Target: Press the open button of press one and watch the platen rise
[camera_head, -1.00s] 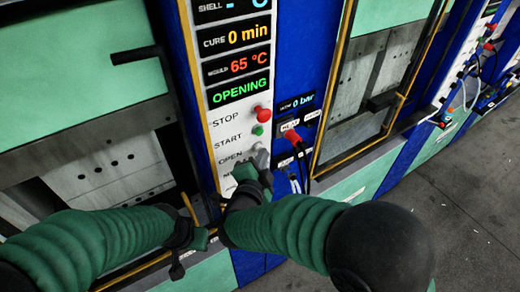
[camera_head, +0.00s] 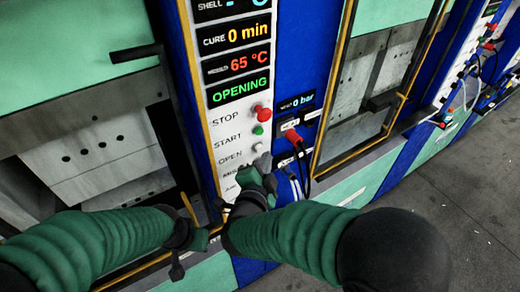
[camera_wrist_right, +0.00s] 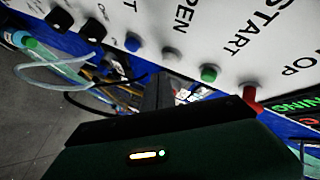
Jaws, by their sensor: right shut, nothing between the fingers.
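Press one's white control panel (camera_head: 228,140) shows a lit green OPENING sign (camera_head: 239,91). The small pale open button (camera_head: 258,147) sits beside the OPEN label, under the green start button (camera_head: 258,130) and red stop button (camera_head: 262,112). My right gripper (camera_head: 263,163) is shut and empty, just below the open button. In the right wrist view the open button (camera_wrist_right: 170,54) is uncovered, with the fingers (camera_wrist_right: 158,90) apart from it. The grey platen (camera_head: 85,117) stands at the left. My left gripper (camera_head: 190,238) is low and partly hidden; its jaws are unclear.
A blue button (camera_wrist_right: 132,42) and black knobs (camera_wrist_right: 93,28) are on the panel, beyond the open button. A red plug (camera_head: 293,136) with a black cable is right of the panel. Another press (camera_head: 375,80) stands further right. Grey floor (camera_head: 450,180) is open at the right.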

